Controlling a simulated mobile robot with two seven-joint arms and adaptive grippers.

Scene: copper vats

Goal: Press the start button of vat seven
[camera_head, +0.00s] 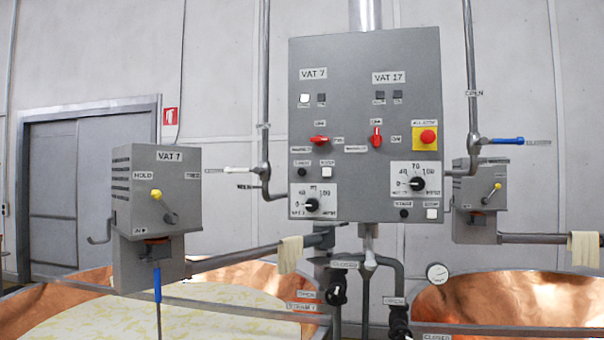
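A grey control panel (365,70) hangs in the middle, with a VAT 7 column on its left and a VAT 17 column on its right. Under the VAT 7 label (313,74) are a bright white lamp (304,99) and a dark one (321,98). Below them is a red switch (319,140). Lower down sit a small black button (302,172) and a white button (326,172), side by side; their small labels are too blurred to read surely. A dial (312,205) is below them. Neither of my grippers is in view.
The VAT 17 side has a red switch (376,138), a yellow-backed red stop button (427,138), a dial (416,183), and black (404,213) and white (431,213) buttons. Pipes with white and blue (506,141) levers flank the panel. Copper vats (440,305) stand below.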

